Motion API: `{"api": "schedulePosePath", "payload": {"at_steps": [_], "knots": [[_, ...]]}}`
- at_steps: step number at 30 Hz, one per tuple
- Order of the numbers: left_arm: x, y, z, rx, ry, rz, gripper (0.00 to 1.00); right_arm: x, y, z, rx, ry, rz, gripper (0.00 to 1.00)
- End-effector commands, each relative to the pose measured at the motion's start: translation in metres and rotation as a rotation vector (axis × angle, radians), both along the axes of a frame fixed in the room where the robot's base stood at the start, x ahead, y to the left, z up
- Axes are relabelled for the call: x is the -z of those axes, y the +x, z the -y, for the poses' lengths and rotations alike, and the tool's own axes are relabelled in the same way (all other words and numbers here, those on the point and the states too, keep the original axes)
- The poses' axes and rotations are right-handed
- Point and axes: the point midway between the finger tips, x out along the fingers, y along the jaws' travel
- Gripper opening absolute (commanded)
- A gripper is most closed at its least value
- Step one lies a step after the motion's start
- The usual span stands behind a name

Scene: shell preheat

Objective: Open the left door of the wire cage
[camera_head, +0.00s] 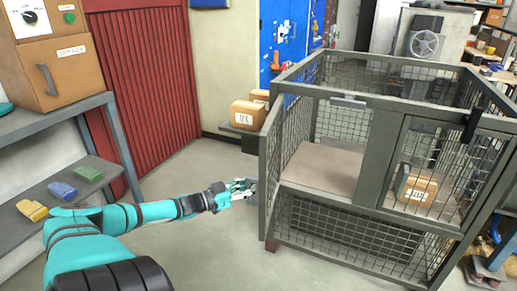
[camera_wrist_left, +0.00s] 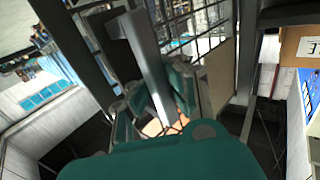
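The wire cage (camera_head: 390,113) stands at the right in the head view, with a dark grey frame and mesh walls. Its left front bay is uncovered and shows a bare beige shelf (camera_head: 320,168). The left door seems swung outward at the cage's left front corner, seen nearly edge-on; I cannot clearly separate it from the side wall. My left gripper (camera_head: 240,188) is beside that corner. In the left wrist view its fingers (camera_wrist_left: 155,95) close around a grey bar handle (camera_wrist_left: 146,58) with mesh behind it. My right gripper is out of view.
A labelled box (camera_head: 416,190) sits behind the mesh at the cage's right. Floor (camera_head: 205,245) in front of the cage is clear.

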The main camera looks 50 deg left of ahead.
Motion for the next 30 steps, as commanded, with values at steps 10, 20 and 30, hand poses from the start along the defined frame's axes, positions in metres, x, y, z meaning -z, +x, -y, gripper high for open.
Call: {"api": "schedulePosePath", "payload": {"at_steps": [10,20,30], "knots": [[0.009,-0.011,-0.01,0.01,-0.006,-0.012,0.0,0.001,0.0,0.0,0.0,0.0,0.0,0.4],[0.009,-0.012,-0.012,0.01,-0.006,-0.011,0.0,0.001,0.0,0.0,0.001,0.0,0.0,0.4],[0.009,-0.011,-0.013,0.006,-0.004,-0.012,0.33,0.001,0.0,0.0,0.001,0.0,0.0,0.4]]}}
